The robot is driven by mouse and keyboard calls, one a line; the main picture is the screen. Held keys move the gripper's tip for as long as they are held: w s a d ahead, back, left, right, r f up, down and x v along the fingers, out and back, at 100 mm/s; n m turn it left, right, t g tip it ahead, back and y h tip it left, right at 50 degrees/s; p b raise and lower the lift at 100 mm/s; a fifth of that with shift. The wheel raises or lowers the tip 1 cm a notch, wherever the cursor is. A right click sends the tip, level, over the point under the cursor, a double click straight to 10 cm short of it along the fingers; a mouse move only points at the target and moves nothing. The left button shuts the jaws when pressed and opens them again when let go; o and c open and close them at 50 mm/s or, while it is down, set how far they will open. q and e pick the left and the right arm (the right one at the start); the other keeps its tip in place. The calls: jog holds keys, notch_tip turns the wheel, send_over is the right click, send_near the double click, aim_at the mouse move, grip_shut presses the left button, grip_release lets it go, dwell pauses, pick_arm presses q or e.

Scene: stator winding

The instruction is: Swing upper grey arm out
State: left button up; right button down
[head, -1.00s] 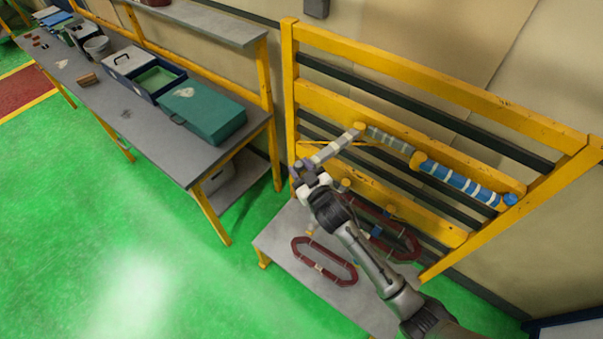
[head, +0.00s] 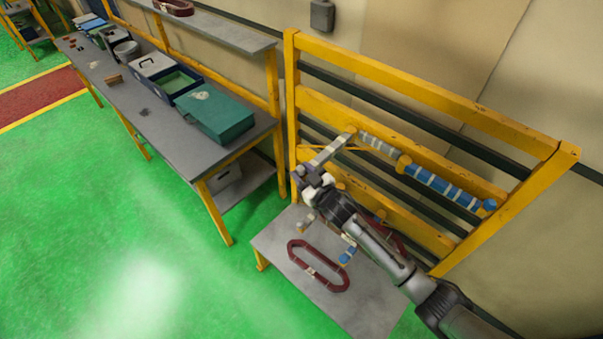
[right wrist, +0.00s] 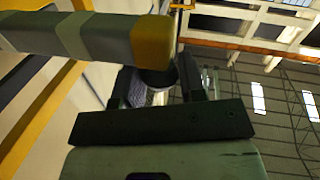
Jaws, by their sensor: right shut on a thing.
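The upper grey arm (head: 332,149), banded grey and pale, sticks out from a pivot on the yellow frame's middle rail toward the left front. It also shows in the right wrist view (right wrist: 85,35), with a yellow end. My right gripper (head: 312,176) is at its outer end. In the right wrist view the gripper (right wrist: 158,88) is shut on a dark round knob (right wrist: 158,78) under the yellow end. The fingers partly hide the knob. My left gripper is not in view.
Another grey banded rod (head: 378,146) and a blue banded arm (head: 440,184) lie along the yellow frame (head: 430,92). Below, a grey table (head: 275,240) carries a dark red coil (head: 318,267). A workbench (head: 165,125) with boxes stands left; green floor is clear.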

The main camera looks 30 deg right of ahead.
jog(key=c, duration=0.7)
grip_release()
jog(key=shift+s+d, duration=0.1)
jog(key=shift+s, duration=0.05)
jog(key=shift+s+d+f, duration=0.1)
jog(key=shift+s+f, duration=0.05)
jog(key=shift+s, duration=0.35)
jog(key=shift+s+d+b, duration=0.35)
jog(key=shift+s+b, duration=0.2)
jog(key=shift+s, duration=1.55)
jog(key=shift+s+d+b, duration=0.3)
jog(key=shift+s+b, duration=0.25)
jog(key=shift+s, duration=1.6)
jog(key=shift+s+d+b, duration=0.35)
jog(key=shift+s+b, duration=0.2)
jog(key=shift+s, duration=1.55)
